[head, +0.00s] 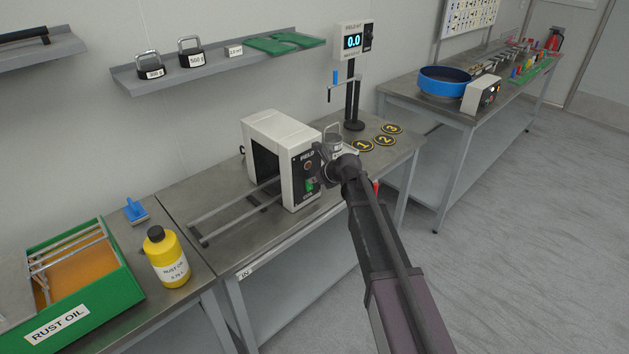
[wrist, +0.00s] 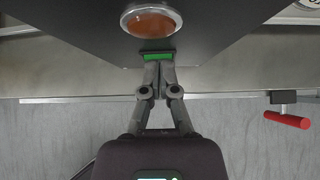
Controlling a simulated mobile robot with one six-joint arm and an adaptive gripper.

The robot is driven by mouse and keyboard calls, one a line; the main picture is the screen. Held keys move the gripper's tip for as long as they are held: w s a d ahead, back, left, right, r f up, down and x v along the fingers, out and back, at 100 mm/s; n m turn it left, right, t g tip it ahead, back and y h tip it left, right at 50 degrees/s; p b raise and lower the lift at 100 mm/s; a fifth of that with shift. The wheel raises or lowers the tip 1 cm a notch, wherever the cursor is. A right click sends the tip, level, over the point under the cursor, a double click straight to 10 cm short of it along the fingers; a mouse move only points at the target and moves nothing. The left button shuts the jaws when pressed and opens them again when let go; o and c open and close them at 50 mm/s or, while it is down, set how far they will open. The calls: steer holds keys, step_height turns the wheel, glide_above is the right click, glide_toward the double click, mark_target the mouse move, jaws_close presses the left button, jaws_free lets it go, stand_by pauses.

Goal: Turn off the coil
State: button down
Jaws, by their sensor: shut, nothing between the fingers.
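The coil (head: 272,128) is a white, arch-shaped housing on the middle steel bench, with rails running through it. Its dark front panel carries a round orange-brown lamp (wrist: 152,22) and a green switch (head: 309,184). The lamp looks dull. My gripper (head: 327,155) is shut and empty at the right side of the panel. In the wrist view the closed fingertips (wrist: 158,66) are right at the lower edge of the green switch (wrist: 158,57). I cannot tell whether they touch it.
A field meter (head: 353,42) reading 0.0 stands behind the coil. Numbered round markers (head: 362,146) lie to its right. A yellow bottle (head: 166,257) and a green rust oil tray (head: 125,285) are at left. A red handle (wrist: 287,119) projects at the bench's front edge.

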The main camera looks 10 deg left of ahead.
steer(key=shift+r, duration=0.35)
stand_by(0.3)
steer(key=p+v, duration=0.8)
steer(key=v, duration=0.5)
steer(key=shift+f+p, duration=0.15)
steer(key=shift+p, duration=0.2)
steer(key=shift+s+d, duration=0.2)
stand_by(0.3)
steer(key=s+d+f+n+g+h, duration=0.3)
steer(key=s+d+n, duration=0.7)
steer(key=s+n, duration=0.1)
steer(key=s+d+f+n+g+h, duration=0.3)
steer(key=s+d+n+h, duration=0.1)
steer(key=s+d+n, duration=0.7)
steer(key=s+n, duration=0.1)
steer(key=n, duration=0.2)
steer(key=shift+d+n+h, duration=0.25)
steer(key=shift+n+h, duration=0.05)
